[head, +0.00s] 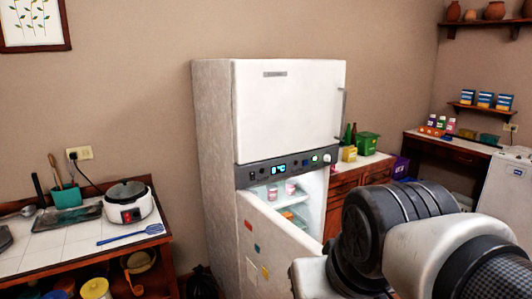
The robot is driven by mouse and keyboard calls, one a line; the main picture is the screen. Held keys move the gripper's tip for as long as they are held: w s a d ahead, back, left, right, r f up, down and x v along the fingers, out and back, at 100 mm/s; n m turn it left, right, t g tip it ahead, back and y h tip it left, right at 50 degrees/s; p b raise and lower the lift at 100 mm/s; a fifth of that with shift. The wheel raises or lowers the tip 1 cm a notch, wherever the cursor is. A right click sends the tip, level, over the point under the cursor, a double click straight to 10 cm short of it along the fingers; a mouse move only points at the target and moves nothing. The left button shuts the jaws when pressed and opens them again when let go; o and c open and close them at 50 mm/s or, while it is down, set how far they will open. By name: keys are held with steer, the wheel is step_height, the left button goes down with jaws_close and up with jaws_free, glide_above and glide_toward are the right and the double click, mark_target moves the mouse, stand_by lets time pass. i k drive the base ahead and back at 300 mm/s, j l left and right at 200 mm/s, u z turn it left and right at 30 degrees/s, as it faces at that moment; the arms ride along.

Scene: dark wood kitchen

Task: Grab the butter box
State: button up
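I cannot make out a box clearly marked as butter. A white fridge (215,135) stands in the middle, its lower door (262,240) swung open and its upper door shut. Inside, small pink-and-white tubs (291,187) sit on the upper shelf. Small items lower down are too small to tell, and the door hides part of the inside. My arm fills the lower right, in front of the fridge's right side. My gripper is not visible.
A tiled counter (65,243) at left holds a rice cooker (130,202), a blue spatula (132,235) and a utensil holder. A green box (367,143) and bottles stand behind the yellow box. A wooden desk and shelves are at right. The open fridge door juts forward.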

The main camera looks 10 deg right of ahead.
mark_target(349, 154)
steer(key=k+l, duration=0.1)
steer(key=l, duration=0.45)
steer(key=k+l, duration=0.1)
steer(key=l, duration=0.45)
steer(key=i+l, duration=0.1)
steer(key=l, duration=0.45)
steer(key=i+l+z, duration=0.15)
steer(key=l, duration=0.4)
steer(key=i+l, duration=0.3)
steer(key=i, duration=0.2)
steer(key=i+l+z, duration=0.1)
steer(key=i+l, duration=0.2)
steer(key=i, duration=0.25)
steer(key=i+j, duration=0.15)
steer(key=i, duration=0.2)
steer(key=i+l, duration=0.2)
steer(key=i, duration=0.3)
steer(key=i+l+u, duration=0.1)
steer(key=i, duration=0.4)
steer(key=i+l, duration=0.35)
steer(key=i+l+u, duration=0.1)
steer(key=i+l, duration=0.15)
steer(key=i, duration=0.35)
steer(key=i+l, duration=0.3)
steer(key=i, duration=0.2)
